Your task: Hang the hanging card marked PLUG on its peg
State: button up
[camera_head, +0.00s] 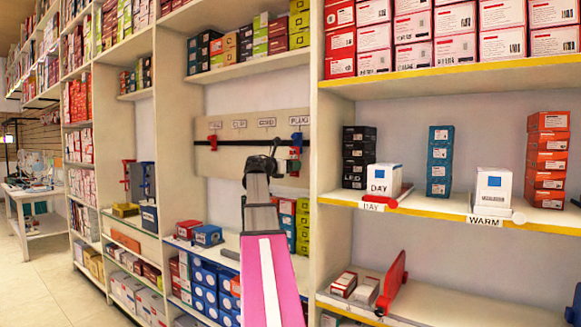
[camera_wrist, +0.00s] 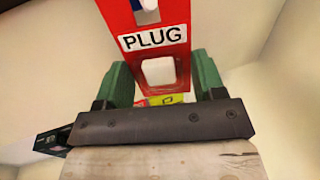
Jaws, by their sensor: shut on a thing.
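The red card marked PLUG (camera_wrist: 153,40) fills the top middle of the wrist view, with a white piece on its face below the label. My gripper (camera_wrist: 158,82) is shut on its lower part, one green finger on each side. In the head view my gripper (camera_head: 293,165) is at the right end of the peg board (camera_head: 262,150), below the PLUG sign (camera_head: 299,120).
A red item (camera_head: 213,140) hangs at the left end of the board. A shelf upright (camera_head: 327,165) stands close to the right of my gripper. Stacked boxes fill the shelf above (camera_head: 265,68) and below the board. The board's middle is clear.

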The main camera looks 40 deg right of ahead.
dwell(0.3)
jog(key=o, duration=0.8)
jog(key=shift+a, duration=0.1)
jog(key=a, duration=1.1)
jog(key=a+f+m+t+y, duration=0.1)
jog(key=a+f+m+y, duration=0.3)
jog(key=f, duration=0.8)
jog(key=w+a+f+m+y, duration=0.15)
jog(key=a+f, duration=0.45)
jog(key=f, duration=0.7)
jog(key=a+f+m+t+y, duration=0.15)
jog(key=a+f+y, duration=0.3)
jog(key=f, duration=0.75)
jog(key=s+a+f+m+g+y, duration=0.1)
jog(key=s+a+f+m+y, duration=0.1)
jog(key=s+a+f+m, duration=0.2)
jog(key=s+a+f+m+g+y, duration=0.1)
jog(key=s+a+f+m+y, duration=0.2)
jog(key=s+a+f, duration=0.4)
jog(key=s+a+f+m+g+y, duration=0.2)
jog(key=s+a+f+m, duration=0.3)
jog(key=a+f, duration=0.7)
notch_tip(320, 180, down, 5)
jog(key=shift+s+y, duration=0.25)
jog(key=shift+y, duration=0.25)
